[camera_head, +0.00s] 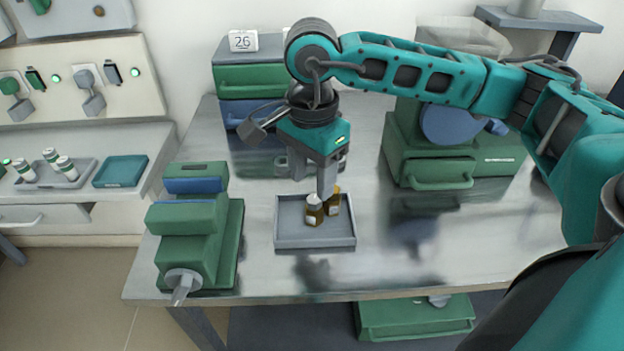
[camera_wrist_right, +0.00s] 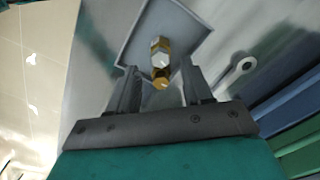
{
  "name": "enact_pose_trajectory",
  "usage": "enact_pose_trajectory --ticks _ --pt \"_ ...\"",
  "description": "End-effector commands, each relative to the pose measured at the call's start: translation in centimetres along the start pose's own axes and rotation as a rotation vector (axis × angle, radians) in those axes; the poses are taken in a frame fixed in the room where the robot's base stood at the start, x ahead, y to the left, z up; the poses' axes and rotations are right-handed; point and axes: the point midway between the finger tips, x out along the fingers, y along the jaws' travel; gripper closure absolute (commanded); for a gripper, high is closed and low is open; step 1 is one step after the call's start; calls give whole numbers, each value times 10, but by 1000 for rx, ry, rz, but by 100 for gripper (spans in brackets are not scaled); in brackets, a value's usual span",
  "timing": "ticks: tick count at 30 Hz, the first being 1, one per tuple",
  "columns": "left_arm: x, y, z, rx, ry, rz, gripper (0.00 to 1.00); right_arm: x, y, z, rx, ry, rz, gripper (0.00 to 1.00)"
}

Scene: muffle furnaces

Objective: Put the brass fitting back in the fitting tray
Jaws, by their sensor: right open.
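The grey fitting tray (camera_head: 290,241) lies on the metal table and also shows in the wrist view (camera_wrist_right: 136,45). Two small brass and silver pieces show at the tray, one at the front (camera_head: 314,212) and one just behind to the right (camera_head: 334,201). In the wrist view a silver and brass fitting (camera_wrist_right: 160,52) shows over the tray, with another brass end (camera_wrist_right: 161,80) nearer the fingers. My right gripper (camera_head: 326,190) is right above them, pointing down, its fingers (camera_wrist_right: 160,88) apart on either side. Contact cannot be told. My left gripper is out of view.
A green vise-like device (camera_head: 195,235) stands left of the tray. A green furnace (camera_head: 450,155) stands at the right, stacked green and blue drawer units (camera_head: 250,85) behind. The table right of the tray is clear.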

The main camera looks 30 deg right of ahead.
Motion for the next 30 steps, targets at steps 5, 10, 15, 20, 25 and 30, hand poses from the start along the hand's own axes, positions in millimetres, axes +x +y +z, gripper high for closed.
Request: enact_pose_trajectory --ticks 5,10,15,20,25,30 --pt "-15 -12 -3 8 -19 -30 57 -45 0 1 -1 -1 -1 50" --pt "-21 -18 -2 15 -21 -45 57 -67 0 0 -1 0 -1 50" --pt "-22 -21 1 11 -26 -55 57 -74 0 0 -1 0 1 50" --pt "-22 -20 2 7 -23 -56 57 -74 0 0 -1 0 1 50" --pt "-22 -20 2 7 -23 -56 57 -74 0 0 -1 0 1 50" --pt "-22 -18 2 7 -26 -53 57 -74 0 0 -1 0 0 50"
